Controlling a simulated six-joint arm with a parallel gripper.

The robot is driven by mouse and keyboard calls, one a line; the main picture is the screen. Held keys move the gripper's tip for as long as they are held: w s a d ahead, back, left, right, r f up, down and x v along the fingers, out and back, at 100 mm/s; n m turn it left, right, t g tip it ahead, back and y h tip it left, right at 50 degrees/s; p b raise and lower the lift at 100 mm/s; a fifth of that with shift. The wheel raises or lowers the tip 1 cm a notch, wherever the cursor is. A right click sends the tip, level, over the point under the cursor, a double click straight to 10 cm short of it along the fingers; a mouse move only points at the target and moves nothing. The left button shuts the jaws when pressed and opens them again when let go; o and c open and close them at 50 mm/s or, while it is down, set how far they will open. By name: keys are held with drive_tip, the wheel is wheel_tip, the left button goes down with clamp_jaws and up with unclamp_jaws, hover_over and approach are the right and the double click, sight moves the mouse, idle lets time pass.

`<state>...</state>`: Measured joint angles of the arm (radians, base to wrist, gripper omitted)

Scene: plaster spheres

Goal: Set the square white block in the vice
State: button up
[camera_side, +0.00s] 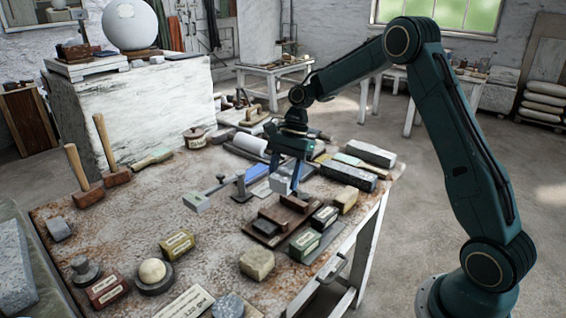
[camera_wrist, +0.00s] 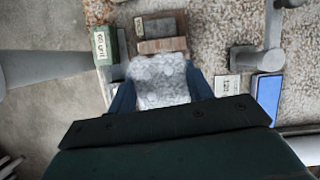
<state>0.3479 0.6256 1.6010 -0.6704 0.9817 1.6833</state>
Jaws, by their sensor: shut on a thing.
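My gripper (camera_side: 285,182) is shut on the square white block (camera_side: 280,184), with one finger on each side of it. It holds the block above the bench, though the exact gap below cannot be told. In the wrist view the block (camera_wrist: 160,82) fills the space between the blue fingers, its rough pale face towards the camera. What looks like the vice, a low brown wooden piece with raised jaws (camera_side: 268,228), lies just below and right of the block in the side view. In the wrist view its brown jaws (camera_wrist: 162,45) show just beyond the block, which hides part of it.
Green (camera_side: 305,244) and dark labelled boxes lie close right of the vice. Stone blocks (camera_side: 347,177) and a blue piece (camera_wrist: 268,92) lie nearby.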

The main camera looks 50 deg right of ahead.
hover_over(284, 216)
drive_tip(key=shift+f, duration=2.5)
drive_tip(key=shift+f, duration=2.2)
idle(0.7)
drive_tip(key=o, duration=1.3)
drive_tip(key=shift+r, duration=0.1)
drive_tip(key=shift+r, duration=1.9)
